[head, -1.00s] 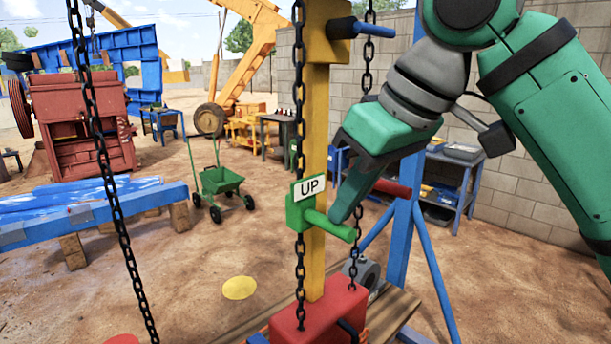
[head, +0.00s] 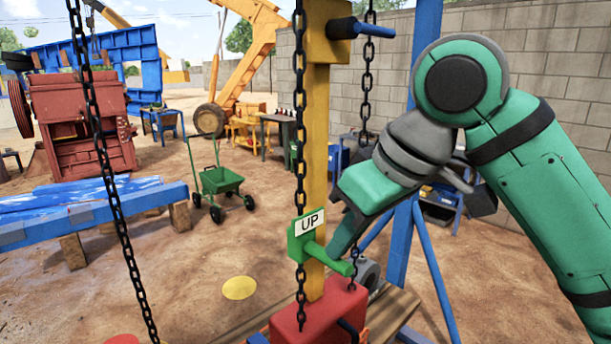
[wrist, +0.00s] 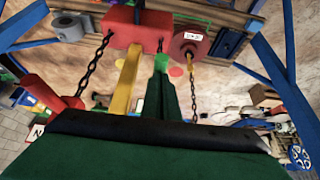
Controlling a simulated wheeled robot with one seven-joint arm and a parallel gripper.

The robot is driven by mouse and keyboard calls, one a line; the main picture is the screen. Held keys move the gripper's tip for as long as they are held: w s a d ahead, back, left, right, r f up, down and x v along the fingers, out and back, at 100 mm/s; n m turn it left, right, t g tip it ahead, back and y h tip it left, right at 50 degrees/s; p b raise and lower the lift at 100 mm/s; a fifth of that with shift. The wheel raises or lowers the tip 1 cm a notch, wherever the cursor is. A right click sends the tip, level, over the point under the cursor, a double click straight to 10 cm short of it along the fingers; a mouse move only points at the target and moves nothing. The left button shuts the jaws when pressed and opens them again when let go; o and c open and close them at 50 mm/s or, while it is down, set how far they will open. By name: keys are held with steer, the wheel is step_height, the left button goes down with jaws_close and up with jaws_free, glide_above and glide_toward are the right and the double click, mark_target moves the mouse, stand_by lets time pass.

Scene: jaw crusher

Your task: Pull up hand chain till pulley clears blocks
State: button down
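The hand chain (head: 300,95) is black and hangs along the yellow post (head: 318,150). A green handle (head: 330,258) with a white "UP" sign (head: 310,222) sits on that chain, low on the post. My gripper (head: 337,248) points down and its fingers look shut together. Their tips meet the top of the green bar, with no finger visible in front of it. In the wrist view, my gripper (wrist: 162,75) has the bright green handle (wrist: 160,62) just past its tips. A grey round part, perhaps the pulley (head: 368,274), is partly hidden behind the red block (head: 318,312).
Another black chain (head: 105,160) hangs at the left. A blue post (head: 400,240) with a brace stands close beside my arm. A blue bench (head: 90,205) and a green cart (head: 220,182) are farther left. Bare ground around the yellow disc (head: 239,288) is free.

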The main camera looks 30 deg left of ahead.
steer(key=shift+d+f, duration=0.1)
steer(key=shift+f, duration=1.25)
steer(key=d, duration=0.1)
steer(key=s+d, duration=0.1)
steer(key=d, duration=0.2)
steer(key=shift+s+d+r, duration=0.2)
steer(key=shift+d+r, duration=0.1)
steer(key=shift+d, duration=0.05)
steer(key=d+v, duration=0.1)
steer(key=v, duration=0.5)
steer(key=shift+s, duration=0.3)
steer(key=shift+f, duration=0.15)
steer(key=shift+w, duration=0.15)
